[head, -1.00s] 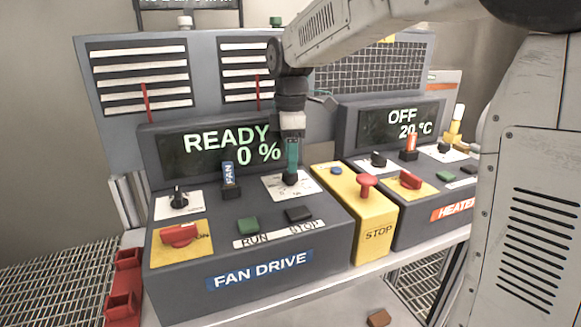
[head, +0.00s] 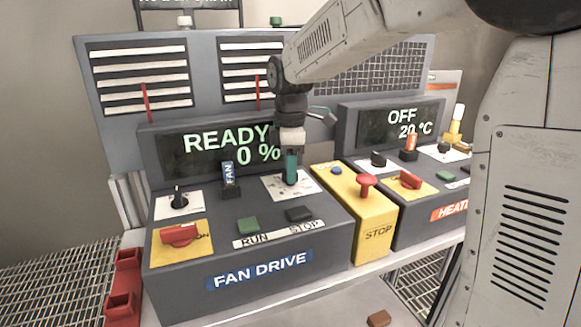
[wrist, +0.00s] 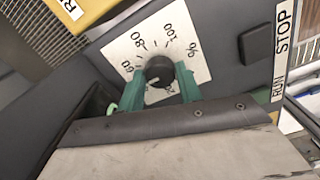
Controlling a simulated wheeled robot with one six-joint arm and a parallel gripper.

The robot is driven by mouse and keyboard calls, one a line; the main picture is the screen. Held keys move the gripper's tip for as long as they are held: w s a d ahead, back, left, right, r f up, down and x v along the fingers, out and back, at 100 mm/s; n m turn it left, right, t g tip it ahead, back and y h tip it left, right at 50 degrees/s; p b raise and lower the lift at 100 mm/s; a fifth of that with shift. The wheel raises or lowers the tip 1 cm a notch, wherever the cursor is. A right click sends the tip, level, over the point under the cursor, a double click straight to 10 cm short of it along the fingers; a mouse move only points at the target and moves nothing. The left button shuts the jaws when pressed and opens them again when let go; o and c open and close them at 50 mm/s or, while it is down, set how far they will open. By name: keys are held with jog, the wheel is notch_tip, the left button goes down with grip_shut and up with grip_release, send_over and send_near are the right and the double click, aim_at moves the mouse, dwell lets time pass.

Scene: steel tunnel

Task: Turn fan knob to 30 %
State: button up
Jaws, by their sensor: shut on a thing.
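The fan knob (wrist: 159,72) is a round dark knob on a white percent scale plate (head: 305,189) at the right of the fan drive console (head: 190,270). My gripper (head: 290,180) points down at it, with its teal fingers on both sides. In the wrist view my gripper (wrist: 160,82) is shut on the knob, and a light pointer mark shows on the knob's top. Some scale numbers are readable; the fingers and wrist cover others. The fan display (head: 215,148) reads READY 0 %.
A green RUN button (head: 247,224) and a dark STOP button (head: 299,214) sit in front of the knob. A yellow box with a red stop button (head: 367,181) stands right of it. A FAN tag (head: 228,173) and a small selector (head: 179,198) are left.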

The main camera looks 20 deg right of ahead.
jog(key=shift+m, duration=0.3)
jog(key=m, duration=0.3)
jog(key=shift+m, duration=0.4)
jog(key=m, duration=0.3)
jog(key=shift+m, duration=0.3)
jog(key=m, duration=0.4)
jog(key=shift+r+m, duration=0.1)
jog(key=shift+m, duration=1.9)
jog(key=o, duration=1)
